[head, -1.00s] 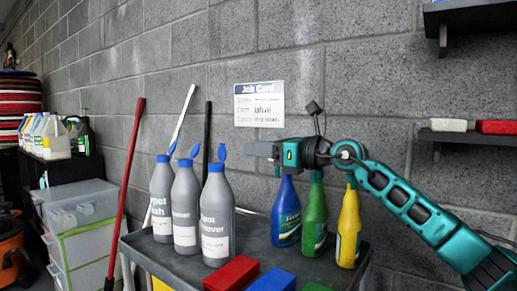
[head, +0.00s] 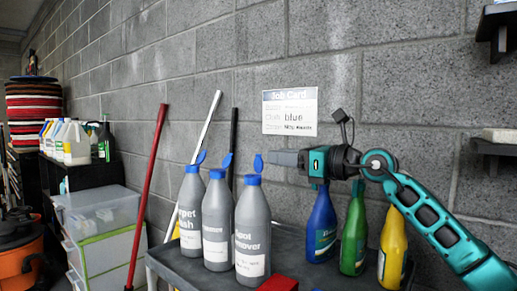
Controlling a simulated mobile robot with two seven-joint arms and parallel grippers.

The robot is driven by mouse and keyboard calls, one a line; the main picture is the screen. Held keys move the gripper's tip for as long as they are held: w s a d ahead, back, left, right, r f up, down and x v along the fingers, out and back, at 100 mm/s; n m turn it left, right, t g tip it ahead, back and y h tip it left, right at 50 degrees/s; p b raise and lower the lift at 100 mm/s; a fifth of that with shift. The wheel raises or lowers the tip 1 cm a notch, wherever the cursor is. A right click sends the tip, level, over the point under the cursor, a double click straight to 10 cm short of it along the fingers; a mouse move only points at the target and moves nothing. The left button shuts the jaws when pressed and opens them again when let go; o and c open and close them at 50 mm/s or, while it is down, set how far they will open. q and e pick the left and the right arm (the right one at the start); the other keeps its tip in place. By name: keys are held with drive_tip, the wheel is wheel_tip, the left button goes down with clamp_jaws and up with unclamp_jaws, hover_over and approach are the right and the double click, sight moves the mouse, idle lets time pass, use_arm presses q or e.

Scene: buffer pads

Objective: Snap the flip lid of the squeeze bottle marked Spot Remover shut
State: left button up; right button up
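The grey squeeze bottle marked Spot Remover (head: 253,232) stands upright at the right end of a row of similar grey bottles. Its label is partly legible. Its blue flip lid (head: 258,163) is open and points up above the blue cap. My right gripper (head: 272,158) reaches in from the right at the height of this lid. Its grey fingers look closed together, with nothing seen between them. The fingertips are just right of the raised lid; I cannot tell whether they touch it. My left gripper is not in view.
Two more grey bottles (head: 217,230) (head: 189,215) with raised blue lids stand close on the left. Blue (head: 321,230), green (head: 354,235) and yellow (head: 391,250) bottles stand below my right arm. All are on a dark tray (head: 180,268). A job card (head: 290,111) hangs on the wall behind.

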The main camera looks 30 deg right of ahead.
sight(259, 163)
drive_tip(key=x, duration=0.6)
drive_tip(key=shift+w+a+p, duration=0.2)
drive_tip(key=shift+w+p, duration=0.15)
drive_tip(key=shift+w, duration=0.05)
clamp_jaws()
